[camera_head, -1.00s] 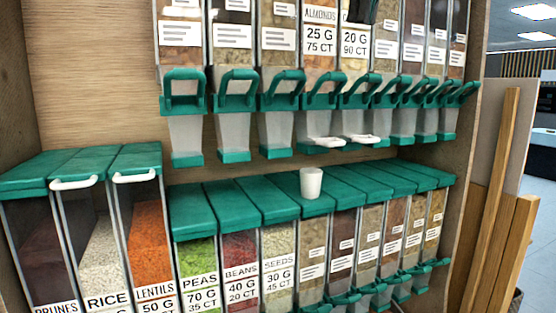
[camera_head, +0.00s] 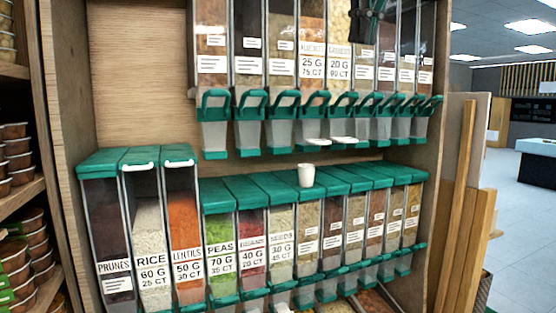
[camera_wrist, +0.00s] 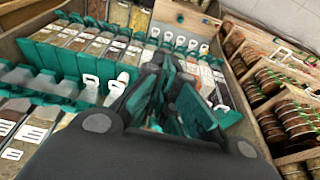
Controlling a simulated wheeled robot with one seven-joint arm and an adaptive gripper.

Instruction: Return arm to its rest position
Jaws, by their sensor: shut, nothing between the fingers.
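My gripper (camera_wrist: 170,75) shows in the wrist view, its dark fingers together and nothing seen between them. Part of the dispenser rack shows behind and around it. In the head view a dark shape (camera_head: 368,22), likely the end of my arm, hangs at the top edge in front of the upper dispensers; its upper part is out of frame. The rest of my arm is not clearly visible.
Upper dispensers with green handles (camera_head: 251,108) hang above lower bins with green lids (camera_head: 214,195). A white cup (camera_head: 306,176) stands on a lid. Shelves of packed bowls (camera_head: 18,160) are at left. Open floor (camera_head: 520,240) lies at right behind wooden boards (camera_head: 462,190).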

